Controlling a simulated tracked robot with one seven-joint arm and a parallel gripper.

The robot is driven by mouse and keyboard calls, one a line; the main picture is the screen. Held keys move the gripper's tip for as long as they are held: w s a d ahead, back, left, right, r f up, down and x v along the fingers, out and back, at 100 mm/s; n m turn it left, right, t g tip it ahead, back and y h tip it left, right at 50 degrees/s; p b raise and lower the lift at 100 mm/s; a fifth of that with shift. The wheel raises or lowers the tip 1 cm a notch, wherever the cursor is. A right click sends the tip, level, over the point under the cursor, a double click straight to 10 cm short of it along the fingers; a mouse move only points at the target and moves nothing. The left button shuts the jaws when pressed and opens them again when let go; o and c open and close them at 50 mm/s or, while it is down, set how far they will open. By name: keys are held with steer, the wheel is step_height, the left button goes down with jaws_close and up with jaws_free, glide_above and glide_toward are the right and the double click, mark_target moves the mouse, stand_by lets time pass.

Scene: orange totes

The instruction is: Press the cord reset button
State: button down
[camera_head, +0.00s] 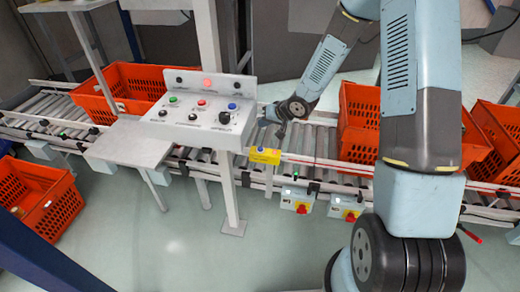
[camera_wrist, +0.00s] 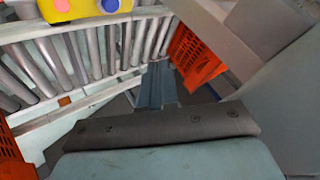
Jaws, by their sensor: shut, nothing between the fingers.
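A yellow box (camera_head: 264,155) is fixed on the near conveyor rail, with a red cord (camera_head: 325,163) running along the rail to its right. In the wrist view the yellow box (camera_wrist: 85,12) is at the top left, partly cut off, with a pink-red button (camera_wrist: 62,5) and a blue button (camera_wrist: 110,5). My gripper (camera_head: 279,130) is above the conveyor, just behind the yellow box and right of the grey control panel (camera_head: 190,128). It is shut and empty, apart from both button sets.
The panel has green (camera_head: 172,98), red (camera_head: 201,102) and blue (camera_head: 232,106) buttons, black knobs and a lit red lamp (camera_head: 207,83); labels are unreadable. Orange totes stand on the conveyor (camera_head: 126,92) and on the floor (camera_head: 45,215). Grey rollers (camera_head: 318,143) are bare near my gripper.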

mark_target(263, 150)
steer(key=shift+a+f, duration=0.3)
steer(key=shift+f, duration=4.4)
steer(key=shift+s+f, duration=0.1)
steer(key=shift+f, duration=0.05)
steer(key=shift+f, duration=0.2)
steer(key=shift+f, duration=0.45)
steer(key=shift+r, duration=0.9)
